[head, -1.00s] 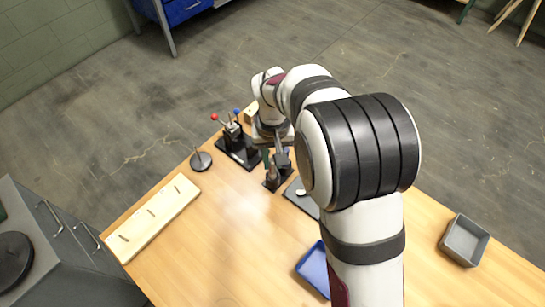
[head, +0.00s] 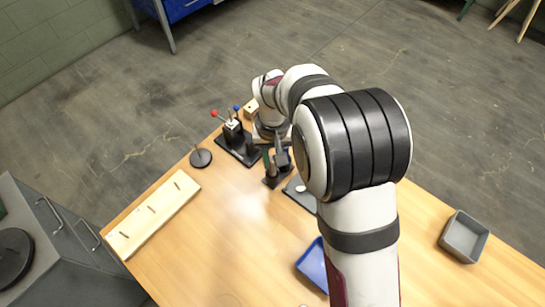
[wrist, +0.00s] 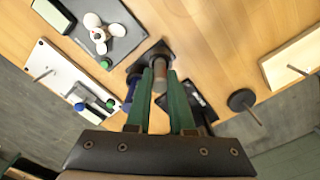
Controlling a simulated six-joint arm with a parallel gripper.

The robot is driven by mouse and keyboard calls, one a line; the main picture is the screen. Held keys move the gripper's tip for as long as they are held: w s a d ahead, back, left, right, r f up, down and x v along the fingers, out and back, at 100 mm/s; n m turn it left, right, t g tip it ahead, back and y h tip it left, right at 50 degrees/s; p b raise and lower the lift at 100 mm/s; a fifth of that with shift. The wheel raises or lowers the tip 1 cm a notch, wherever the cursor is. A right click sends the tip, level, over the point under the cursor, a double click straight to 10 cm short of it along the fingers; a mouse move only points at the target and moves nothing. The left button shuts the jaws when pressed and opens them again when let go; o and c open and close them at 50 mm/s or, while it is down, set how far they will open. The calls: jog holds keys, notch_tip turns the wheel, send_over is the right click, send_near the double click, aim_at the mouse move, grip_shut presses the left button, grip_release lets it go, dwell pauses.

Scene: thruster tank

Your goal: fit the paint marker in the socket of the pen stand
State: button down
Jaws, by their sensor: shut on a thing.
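My gripper (wrist: 161,84) is shut on the paint marker (wrist: 160,72), a narrow grey cylinder between the green fingers in the wrist view. In the head view my gripper (head: 268,160) is low over the table, partly hidden by my wrist. The pen stand appears to be the dark piece with a small square base (wrist: 150,50) just beyond the fingertips. The stand also shows in the head view (head: 272,181), at the gripper. The marker's far end overlaps the stand in the wrist view. I cannot tell whether it is inside the socket or only above it.
A black base with red- and blue-tipped levers (head: 238,143) stands close to the gripper. A grey mat (head: 301,202) with a white part lies right. A black disc with a pin (head: 200,158), pegged wooden board (head: 150,222), blue tray (head: 313,266) and grey bin (head: 465,238) stand farther off.

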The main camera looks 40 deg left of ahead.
jog(key=c, duration=0.7)
grip_release()
notch_tip(320, 180, up, 20)
jog(key=shift+f, duration=0.1)
jog(key=s+d+m+y, duration=0.15)
jog(key=d+m, duration=0.35)
jog(key=d, duration=0.8)
jog(key=s+d+m+h, duration=0.1)
jog(key=s+d+m, duration=0.25)
jog(key=d, duration=0.95)
jog(key=s+d+f+m+y, duration=0.1)
jog(key=s+d+f+m, duration=0.4)
jog(key=s, duration=0.3)
jog(key=shift+s+d+f+m, duration=0.25)
jog(key=shift+d+f+m, duration=0.15)
jog(key=shift+d+m, duration=0.15)
